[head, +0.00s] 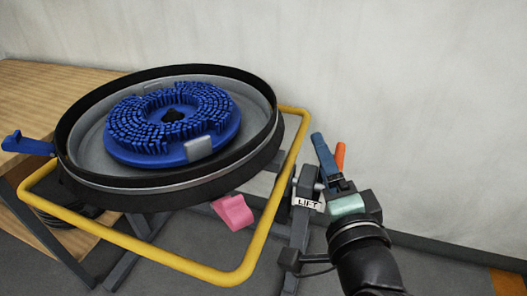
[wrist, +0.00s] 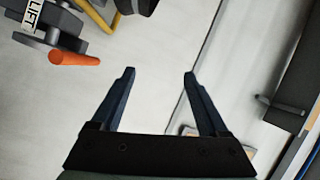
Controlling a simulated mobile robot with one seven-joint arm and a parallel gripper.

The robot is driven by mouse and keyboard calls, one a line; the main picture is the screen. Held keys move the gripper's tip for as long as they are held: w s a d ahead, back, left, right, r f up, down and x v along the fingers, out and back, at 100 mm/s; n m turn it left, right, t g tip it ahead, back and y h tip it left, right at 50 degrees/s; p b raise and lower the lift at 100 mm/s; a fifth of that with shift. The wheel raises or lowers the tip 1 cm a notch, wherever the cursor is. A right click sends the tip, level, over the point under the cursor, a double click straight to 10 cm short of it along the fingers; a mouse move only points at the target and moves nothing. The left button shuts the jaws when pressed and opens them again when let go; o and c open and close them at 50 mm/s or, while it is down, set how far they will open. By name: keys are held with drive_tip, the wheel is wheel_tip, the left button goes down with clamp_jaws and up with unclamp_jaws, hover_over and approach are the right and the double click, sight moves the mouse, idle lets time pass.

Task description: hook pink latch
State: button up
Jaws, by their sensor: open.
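The pink latch (head: 233,212) is a small angled block below the front right rim of the round black brush housing (head: 170,190), inside the yellow tube frame. It is not visible in the wrist view.
An orange lever (wrist: 75,58) is left of my fingers, by the LIFT label (head: 307,204). The yellow tube frame (head: 248,260) runs around the housing. A blue latch (head: 28,144) is at the far left. A wooden bench (head: 50,85) stands behind.

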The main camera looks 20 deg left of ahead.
drive_tip(key=s+a+f+m+g+y+p, duration=0.2)
drive_tip(key=s+f+m+g+y+p, duration=0.15)
drive_tip(key=f+m+p, duration=0.2)
drive_tip(key=m+y+p, duration=0.3)
drive_tip(key=m+p, duration=0.3)
drive_tip(key=m, duration=0.5)
approach(235, 211)
drive_tip(key=shift+g, duration=0.45)
drive_tip(key=x, duration=0.6)
drive_tip(key=b+x, duration=0.1)
drive_tip(key=x, duration=0.5)
drive_tip(key=shift+w+d, duration=0.2)
drive_tip(key=shift+d, duration=0.05)
clamp_jaws()
